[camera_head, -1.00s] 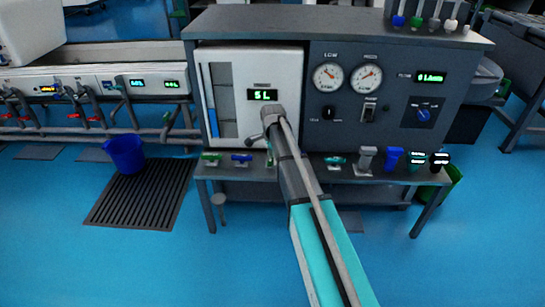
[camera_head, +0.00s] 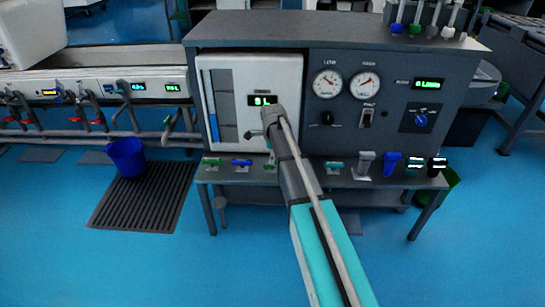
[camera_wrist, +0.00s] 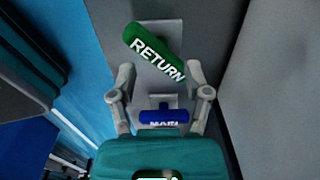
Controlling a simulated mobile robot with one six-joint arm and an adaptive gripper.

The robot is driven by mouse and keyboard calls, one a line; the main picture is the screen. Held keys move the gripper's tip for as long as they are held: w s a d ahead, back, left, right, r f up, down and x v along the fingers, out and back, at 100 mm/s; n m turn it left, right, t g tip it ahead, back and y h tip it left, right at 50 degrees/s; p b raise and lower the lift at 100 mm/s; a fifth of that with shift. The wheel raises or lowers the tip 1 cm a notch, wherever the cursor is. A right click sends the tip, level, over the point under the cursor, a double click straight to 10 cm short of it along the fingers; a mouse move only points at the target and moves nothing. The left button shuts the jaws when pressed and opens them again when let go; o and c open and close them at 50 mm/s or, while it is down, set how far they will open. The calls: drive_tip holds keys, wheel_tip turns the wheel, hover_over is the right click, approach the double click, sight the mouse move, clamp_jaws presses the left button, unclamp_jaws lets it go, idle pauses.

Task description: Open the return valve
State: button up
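The return valve has a green handle marked RETURN (camera_wrist: 153,50), set aslant in the upper middle of the wrist view. The blue handle marked MAIN (camera_wrist: 163,117) lies crosswise below it. My gripper (camera_wrist: 160,70) is open and empty, its two fingers apart. The green handle shows just past the fingertips, its lower right end near the right finger; whether they touch I cannot tell. In the head view, a green handle (camera_head: 211,161) and a blue handle (camera_head: 242,162) sit on the bench's front ledge, left of my arm. My fingers are not clear there.
A grey test bench (camera_head: 320,31) carries a white tank panel (camera_head: 272,70), gauges and a blue knob (camera_head: 421,120). More valves and small containers line the ledge to the right. A blue bucket (camera_head: 127,157) stands on a floor grate (camera_head: 143,200).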

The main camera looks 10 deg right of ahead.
drive_tip(key=shift+r+p, duration=5.55)
drive_tip(key=shift+r, duration=0.3)
drive_tip(key=s+a+f+n+b, duration=0.1)
drive_tip(key=s+f+n+b, duration=2)
drive_tip(key=s, duration=0.5)
drive_tip(key=shift+a+f+b, duration=0.4)
drive_tip(key=shift+f+b, duration=0.3)
drive_tip(key=shift+b, duration=0.05)
drive_tip(key=w+d+r+m+p, duration=0.1)
drive_tip(key=w+r+m+p, duration=1.1)
drive_tip(key=w+r+p, duration=1)
drive_tip(key=w, duration=0.4)
drive_tip(key=shift+d, duration=0.4)
